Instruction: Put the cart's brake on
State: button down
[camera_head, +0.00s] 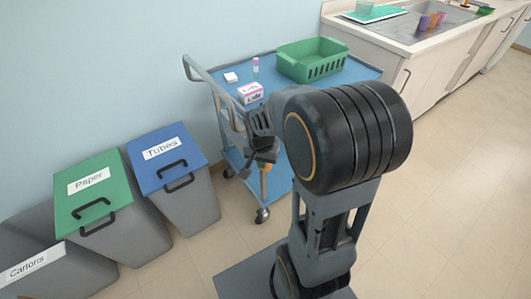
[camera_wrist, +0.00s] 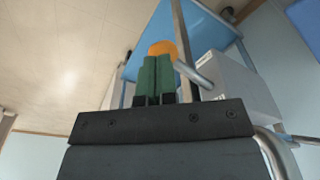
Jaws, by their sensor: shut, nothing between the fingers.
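The cart (camera_head: 283,60) has blue shelves and a grey metal frame, and stands against the wall. An orange part, apparently the brake lever's knob (camera_head: 264,184), shows low at the cart's front, just below my gripper (camera_head: 262,145). In the wrist view, the orange knob (camera_wrist: 163,47) is right beyond the green fingertips of my gripper (camera_wrist: 157,60), partly hidden by them. A grey rod (camera_wrist: 194,75) runs beside it. My gripper is shut and empty. I cannot tell whether the fingertips touch the knob.
A green basket (camera_head: 311,68), a pink-and-white box (camera_head: 250,92) and a small tube are on the cart's top shelf. Bins labelled Tubes (camera_head: 185,200), Paper (camera_head: 120,235) and Cartons stand at left. A counter with a sink is at right; the floor between is clear.

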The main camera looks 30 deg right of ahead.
jog(key=shift+r, duration=0.1)
notch_tip(320, 180, up, 14)
jog(key=s+a+p, duration=0.1)
jog(key=p, duration=0.2)
jog(key=shift+f, duration=0.25)
dwell(0.5)
jog(key=s+a+r+n+t+p, duration=0.1)
jog(key=s+a+r+n+p, duration=0.2)
jog(key=r+n+p, duration=0.1)
jog(key=s+a+r+n+t+p, duration=0.1)
jog(key=s+a+r+n+p, duration=0.2)
jog(key=r+p, duration=0.4)
jog(key=shift+s+r+n+t+y+p, duration=0.15)
jog(key=shift+s+n+t+y+p, duration=0.25)
jog(key=shift+s+n+p, duration=0.4)
jog(key=c, duration=1.8)
grip_release()
jog(key=shift+w+b, duration=0.1)
jog(key=shift+b, duration=0.2)
